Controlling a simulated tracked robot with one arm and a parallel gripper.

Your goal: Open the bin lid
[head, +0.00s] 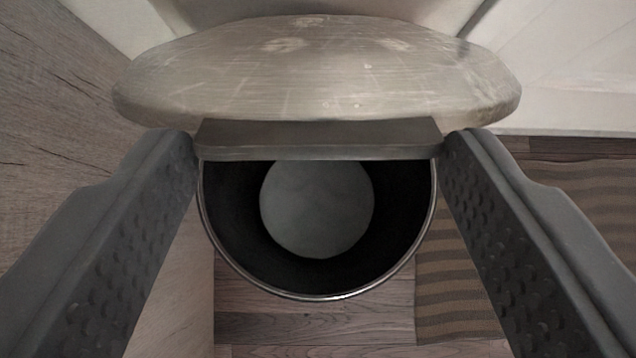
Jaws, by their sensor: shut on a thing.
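The bin lid (315,75) is a scratched, brushed-metal oval across the top of the view. It stands tilted up at the back of the bin, off the front of the rim. A dark grey flat handle (318,132) runs along its lower edge. My gripper (318,145) is shut on this handle, with one finger against each end. Below it, the bin (325,298) shows its thin metal rim, black inner wall and a grey round bottom. The handle and lid hide the back of the bin's opening.
A wooden panel (60,130) stands close on the left. Pale surfaces (575,75) lie at the upper right. A brown striped mat (580,200) lies on the plank floor (310,325) at the right. Bare floor shows in front of the bin.

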